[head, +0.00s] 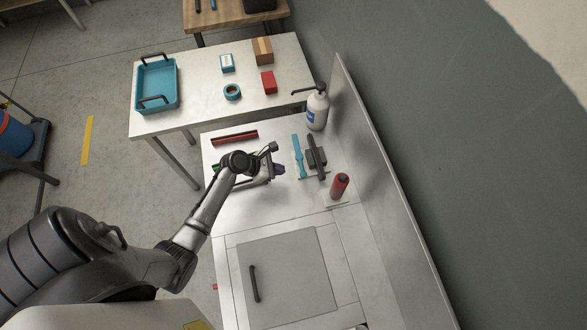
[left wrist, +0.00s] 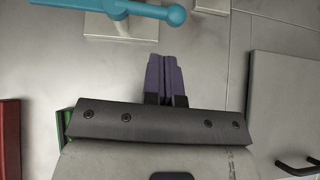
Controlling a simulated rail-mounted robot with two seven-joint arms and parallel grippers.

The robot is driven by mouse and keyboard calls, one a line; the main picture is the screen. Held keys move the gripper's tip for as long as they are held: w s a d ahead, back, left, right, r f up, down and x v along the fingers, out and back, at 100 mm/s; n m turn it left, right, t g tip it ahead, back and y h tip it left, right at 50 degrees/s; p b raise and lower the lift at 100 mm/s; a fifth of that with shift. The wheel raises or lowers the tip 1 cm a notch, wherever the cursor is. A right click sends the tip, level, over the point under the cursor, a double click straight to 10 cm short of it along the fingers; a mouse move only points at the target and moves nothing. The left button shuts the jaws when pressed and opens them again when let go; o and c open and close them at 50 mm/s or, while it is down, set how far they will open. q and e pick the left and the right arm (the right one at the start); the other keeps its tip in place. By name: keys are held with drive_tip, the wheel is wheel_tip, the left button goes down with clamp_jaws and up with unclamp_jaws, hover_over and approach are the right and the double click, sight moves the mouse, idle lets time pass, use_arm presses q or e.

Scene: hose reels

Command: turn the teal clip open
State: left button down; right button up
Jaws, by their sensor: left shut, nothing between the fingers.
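The teal clip (head: 298,156) is a long narrow bar on the white bench, just beyond my left gripper in the head view. In the left wrist view the teal clip (left wrist: 150,9) crosses the top edge, with a round end at its right, over a pale base plate (left wrist: 120,27). The rest of it is cut off there. My left gripper (head: 279,170) has purple fingers, shut and empty, apart from the clip. In the left wrist view the fingers (left wrist: 166,68) touch each other and point toward the clip. My right gripper is not in view.
A dark block and bar (head: 317,158) stand right beside the clip. A red cylinder (head: 339,186) and a white pump bottle (head: 317,112) are near the wall panel (head: 375,130). A red-and-black bar (head: 234,137) lies behind my arm. A grey lid (head: 290,275) covers the near bench.

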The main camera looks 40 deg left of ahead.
sight(302, 170)
use_arm(q)
drive_tip(key=shift+w+d+f, duration=0.35)
drive_tip(key=shift+w+d, duration=0.15)
drive_tip(key=shift+w, duration=0.2)
drive_tip(key=shift+w+d+f, duration=0.3)
drive_tip(key=shift+w+d, duration=0.25)
drive_tip(key=shift+w, duration=0.2)
drive_tip(key=shift+w+d+f, duration=0.35)
drive_tip(key=shift+w+d, duration=0.15)
drive_tip(key=shift+w, duration=0.2)
drive_tip(key=shift+r, duration=0.1)
drive_tip(key=shift+w+d+r+n+y+p, duration=0.15)
drive_tip(key=shift+w+d+n+y+p, duration=0.15)
drive_tip(key=shift+p, duration=0.7)
drive_tip(key=shift+d+p, duration=0.1)
drive_tip(key=shift+p, duration=0.2)
drive_tip(key=shift+f+t, duration=0.3)
